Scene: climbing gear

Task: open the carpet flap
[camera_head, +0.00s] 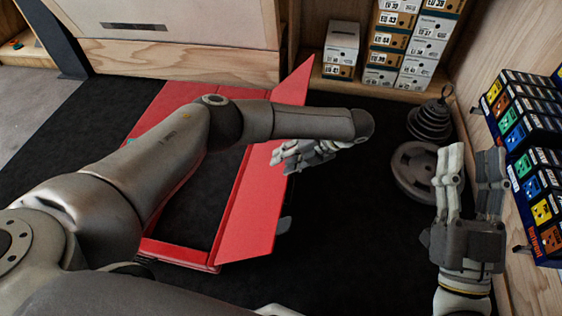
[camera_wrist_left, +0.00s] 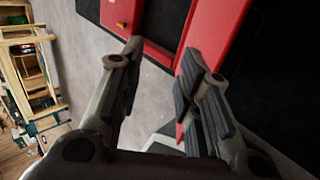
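A red-framed piece with a black carpet-like inner surface (camera_head: 196,205) lies on the dark floor at the middle left, partly covered by my left arm. A red flap (camera_head: 255,205) runs along its right side and slants up and outward. The flap also shows in the left wrist view (camera_wrist_left: 212,30), beside the right-hand finger. My left gripper (camera_head: 286,158) is at the flap's outer side, near its upper half. Contact with the flap cannot be told. My right gripper (camera_head: 474,165) is open and empty, pointing up.
Grey weight plates (camera_head: 414,172) and a stacked dark weight (camera_head: 430,122) stand on the floor at right. Shoe boxes (camera_head: 400,40) fill a shelf at the back. A rack of coloured packs (camera_head: 535,170) lines the right wall.

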